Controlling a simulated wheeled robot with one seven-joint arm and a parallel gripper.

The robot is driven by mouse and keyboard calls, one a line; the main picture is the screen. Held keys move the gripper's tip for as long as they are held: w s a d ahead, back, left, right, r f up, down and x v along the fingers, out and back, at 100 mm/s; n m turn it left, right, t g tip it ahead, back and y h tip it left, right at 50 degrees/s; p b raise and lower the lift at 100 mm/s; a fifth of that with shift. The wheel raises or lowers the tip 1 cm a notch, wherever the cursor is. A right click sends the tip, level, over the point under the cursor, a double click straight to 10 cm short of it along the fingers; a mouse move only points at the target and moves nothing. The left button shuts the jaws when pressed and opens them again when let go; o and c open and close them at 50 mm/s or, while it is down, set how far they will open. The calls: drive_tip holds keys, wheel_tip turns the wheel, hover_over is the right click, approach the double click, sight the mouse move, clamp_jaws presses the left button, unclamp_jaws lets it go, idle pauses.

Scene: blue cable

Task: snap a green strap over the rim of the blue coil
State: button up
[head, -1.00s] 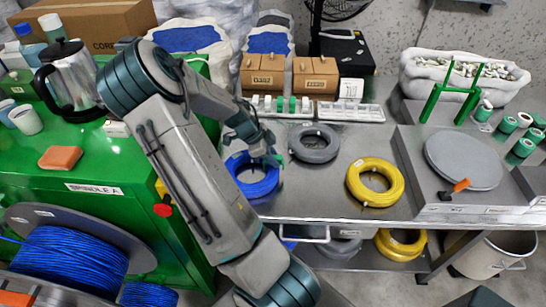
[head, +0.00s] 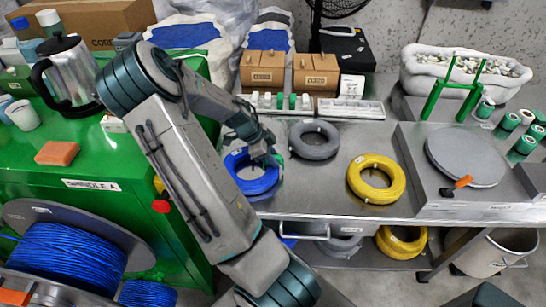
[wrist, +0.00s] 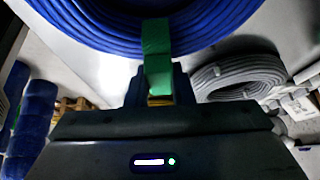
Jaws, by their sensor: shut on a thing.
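The blue coil (head: 257,185) lies flat on the steel bench, left of the grey coil. My gripper (head: 264,160) is at its right upper rim, partly covering it. In the wrist view, the blue coil (wrist: 95,28) fills the top. My gripper (wrist: 158,98) is shut on a green strap (wrist: 157,62), which stands up from between the fingers and overlaps the near rim of the coil. I cannot tell whether the strap closes around the rim. My arm hides the coil's left part in the head view.
A grey coil (head: 314,140) and a yellow coil (head: 376,181) lie to the right on the bench. A white tray (head: 352,110) with green and white pieces and brown boxes (head: 316,72) stand behind. A grey turntable (head: 466,158) is far right. Bare bench lies between the coils.

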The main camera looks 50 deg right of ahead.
drive_tip(key=shift+f, duration=0.3)
drive_tip(key=shift+r, duration=0.1)
drive_tip(key=shift+r, duration=0.1)
drive_tip(key=shift+r+p, duration=0.3)
drive_tip(key=shift+r, duration=0.15)
drive_tip(key=shift+r, duration=0.25)
drive_tip(key=shift+r+p, duration=0.4)
drive_tip(key=shift+p, duration=0.1)
drive_tip(key=shift+f, duration=0.2)
idle(0.3)
drive_tip(key=shift+f+b, duration=0.6)
drive_tip(key=shift+b, duration=0.05)
